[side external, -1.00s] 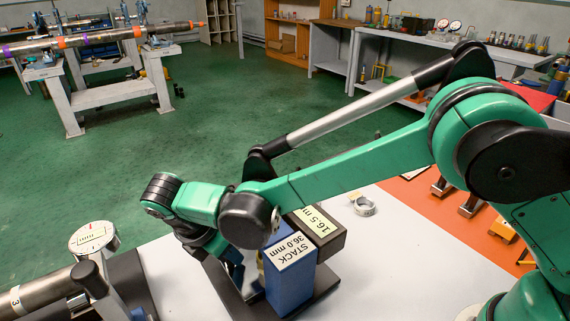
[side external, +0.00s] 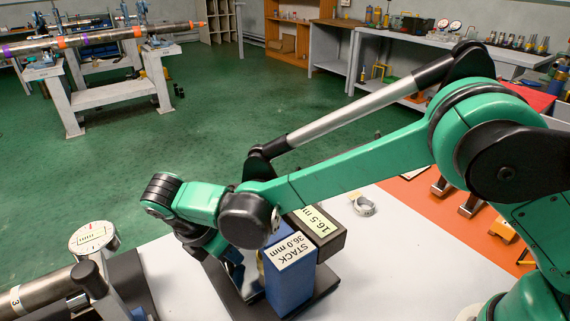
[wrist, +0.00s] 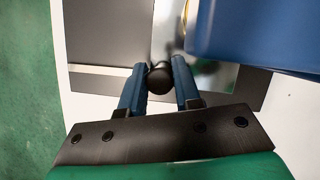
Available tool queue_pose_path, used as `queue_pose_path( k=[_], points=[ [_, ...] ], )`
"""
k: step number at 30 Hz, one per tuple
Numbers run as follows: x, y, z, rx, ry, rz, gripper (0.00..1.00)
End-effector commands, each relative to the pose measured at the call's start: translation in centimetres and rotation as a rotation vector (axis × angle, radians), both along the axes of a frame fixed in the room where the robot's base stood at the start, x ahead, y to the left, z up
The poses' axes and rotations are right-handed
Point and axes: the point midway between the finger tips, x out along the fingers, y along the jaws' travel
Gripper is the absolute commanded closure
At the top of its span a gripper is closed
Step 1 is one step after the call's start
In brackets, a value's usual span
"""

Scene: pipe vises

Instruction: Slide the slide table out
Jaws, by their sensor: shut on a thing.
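In the wrist view my gripper (wrist: 158,65) has its two blue fingers on either side of a round black knob (wrist: 160,80) and is shut on it. Shiny metal (wrist: 220,78), seemingly part of the slide table, lies just beyond the knob, over a dark base plate (wrist: 100,30). A blue block (wrist: 260,30) stands close to the right finger. In the side view this block (side external: 290,285) carries a label reading "STACK 36.0 mm". The base plate (side external: 322,284) shows there too; my wrist hides the knob and most of the slide table.
A ring (side external: 364,206) lies on the white bench top. A pipe (side external: 45,293) in a clamp and a round gauge (side external: 93,238) stand at lower left. White bench surface (side external: 175,270) is clear between them.

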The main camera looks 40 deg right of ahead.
Motion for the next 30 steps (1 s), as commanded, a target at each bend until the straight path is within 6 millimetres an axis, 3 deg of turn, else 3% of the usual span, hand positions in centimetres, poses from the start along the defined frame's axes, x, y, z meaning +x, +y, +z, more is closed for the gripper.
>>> queue_pose_path(
  k=[15, 24, 30],
  points=[
    [0.1, 0.0, 0.1, -0.002, 0.004, -0.001, 1.0],
    [4.1, 0.3, 0.0, 0.0, 0.0, 0.001, 1.0],
    [4.9, 0.2, 0.0, 0.002, 0.001, 0.003, 1.0]
  ],
)
